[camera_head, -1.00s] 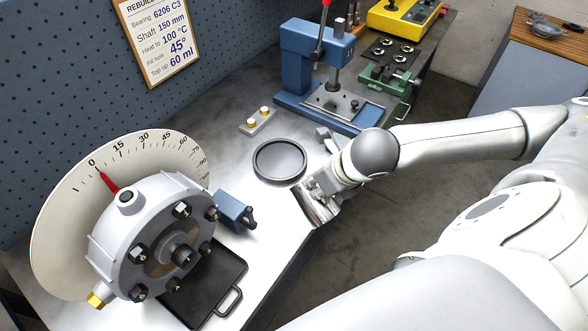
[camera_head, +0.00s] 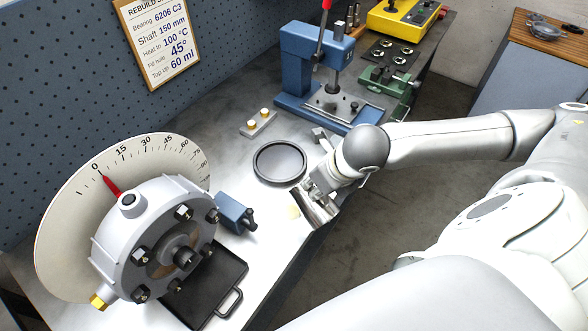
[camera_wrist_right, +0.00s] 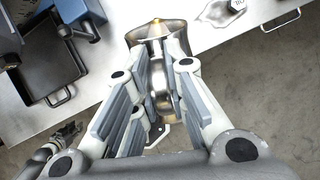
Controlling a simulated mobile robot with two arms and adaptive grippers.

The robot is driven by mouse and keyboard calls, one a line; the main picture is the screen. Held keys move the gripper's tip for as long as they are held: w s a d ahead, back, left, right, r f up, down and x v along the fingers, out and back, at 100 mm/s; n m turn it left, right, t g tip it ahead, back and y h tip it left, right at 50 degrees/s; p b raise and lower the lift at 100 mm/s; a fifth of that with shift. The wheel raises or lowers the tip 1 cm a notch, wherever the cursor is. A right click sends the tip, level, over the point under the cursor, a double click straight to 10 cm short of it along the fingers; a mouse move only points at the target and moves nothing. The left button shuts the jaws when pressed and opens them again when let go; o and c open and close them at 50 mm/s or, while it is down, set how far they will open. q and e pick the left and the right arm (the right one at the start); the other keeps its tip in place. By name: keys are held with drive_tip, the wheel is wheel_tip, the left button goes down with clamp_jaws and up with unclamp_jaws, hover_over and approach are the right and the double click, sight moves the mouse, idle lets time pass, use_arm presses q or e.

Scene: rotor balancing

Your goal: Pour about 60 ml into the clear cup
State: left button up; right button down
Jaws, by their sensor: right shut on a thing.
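My right gripper (camera_head: 318,186) is shut on a shiny metal pouring vessel (camera_head: 322,207), held tilted over the bench's front edge. In the right wrist view my right gripper (camera_wrist_right: 158,85) has its fingers on both sides of the vessel (camera_wrist_right: 165,30), with an amber spot at its far rim. In the head view a small pale yellow patch (camera_head: 293,212) shows just left of the vessel's mouth. I cannot tell whether it is liquid in a cup or on the bench. I cannot make out the clear cup's outline.
A grey rotor housing (camera_head: 155,235) with a dial (camera_head: 60,230) stands at the left, beside a black tray (camera_head: 213,308) and a blue block (camera_head: 235,213). A round dark dish (camera_head: 280,163) lies behind the vessel. A blue press (camera_head: 300,70) stands farther back.

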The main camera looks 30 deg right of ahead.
idle(1.0)
drive_tip(key=shift+w+a+f+g+p, duration=0.1)
drive_tip(key=shift+w+g+p, duration=0.3)
drive_tip(key=shift+g+p, duration=0.25)
idle(1.0)
drive_tip(key=shift+s+f+t+b, duration=0.2)
drive_tip(key=shift+s+t+b, duration=0.05)
drive_tip(key=shift+b, duration=0.15)
drive_tip(key=s+t+b, duration=0.1)
drive_tip(key=t+b, duration=0.1)
drive_tip(key=b, duration=0.1)
drive_tip(key=shift+s+f, duration=0.3)
drive_tip(key=shift+s, duration=0.1)
drive_tip(key=shift+s+r+p, duration=0.1)
drive_tip(key=shift+r+p, duration=0.4)
drive_tip(key=shift+s+f+t+p, duration=0.1)
drive_tip(key=shift+f+t+p, duration=0.1)
drive_tip(key=shift+t+p, duration=0.25)
drive_tip(key=shift+f+y, duration=0.1)
drive_tip(key=shift+y, duration=0.2)
drive_tip(key=shift+s+t+p, duration=0.2)
drive_tip(key=shift+t+p, duration=0.15)
